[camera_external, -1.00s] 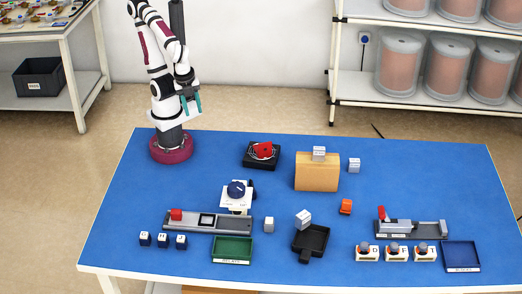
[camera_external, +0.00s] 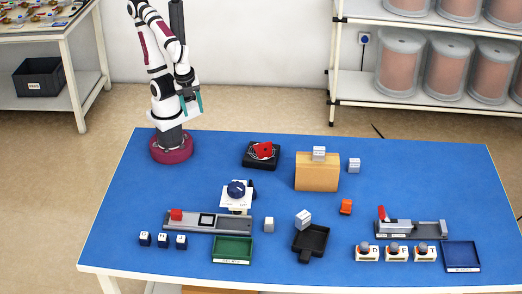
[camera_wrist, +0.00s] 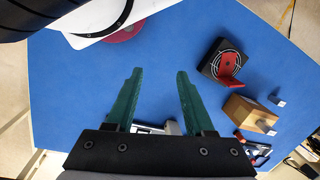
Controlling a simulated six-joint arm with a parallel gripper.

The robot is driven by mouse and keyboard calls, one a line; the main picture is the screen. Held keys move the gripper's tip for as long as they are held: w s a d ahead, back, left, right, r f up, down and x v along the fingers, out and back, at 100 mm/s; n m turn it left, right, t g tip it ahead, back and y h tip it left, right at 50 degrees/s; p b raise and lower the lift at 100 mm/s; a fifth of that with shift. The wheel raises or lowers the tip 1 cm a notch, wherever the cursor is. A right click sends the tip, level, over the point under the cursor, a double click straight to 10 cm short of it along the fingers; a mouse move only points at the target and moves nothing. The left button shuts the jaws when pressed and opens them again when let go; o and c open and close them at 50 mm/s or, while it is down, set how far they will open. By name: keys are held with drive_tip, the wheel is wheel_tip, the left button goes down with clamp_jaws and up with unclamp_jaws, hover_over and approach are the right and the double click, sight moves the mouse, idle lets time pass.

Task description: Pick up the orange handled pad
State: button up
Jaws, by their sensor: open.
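A small orange piece (camera_external: 346,206) sits on the blue table, right of centre, in the external view. It appears to be the orange handled pad, though its handle is too small to make out. I cannot pick it out in the wrist view. My gripper (camera_external: 189,113) hangs near my base at the table's back left, far from the orange piece. In the wrist view my gripper (camera_wrist: 160,72) has its two green fingers apart, with nothing between them.
A tan block (camera_external: 316,172) with a white cube (camera_external: 319,153) on top stands behind the orange piece. A black pan (camera_external: 310,243) lies in front-left of it. A black base with a red piece (camera_external: 262,151) lies nearer me. A grey fixture (camera_external: 410,228) stands at right.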

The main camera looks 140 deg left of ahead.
drive_tip(key=shift+o, duration=0.3)
drive_tip(key=w+d+f+n+t+h, duration=0.2)
drive_tip(key=w+d+t, duration=0.1)
drive_tip(key=w, duration=1)
drive_tip(key=n+t+y, duration=0.7)
drive_tip(key=n+t, duration=0.2)
drive_tip(key=n, duration=0.1)
approach(346, 207)
drive_tip(key=x, duration=0.4)
drive_tip(key=a+r+x, duration=0.1)
drive_tip(key=x, duration=0.2)
drive_tip(key=shift+a, duration=0.1)
clamp_jaws()
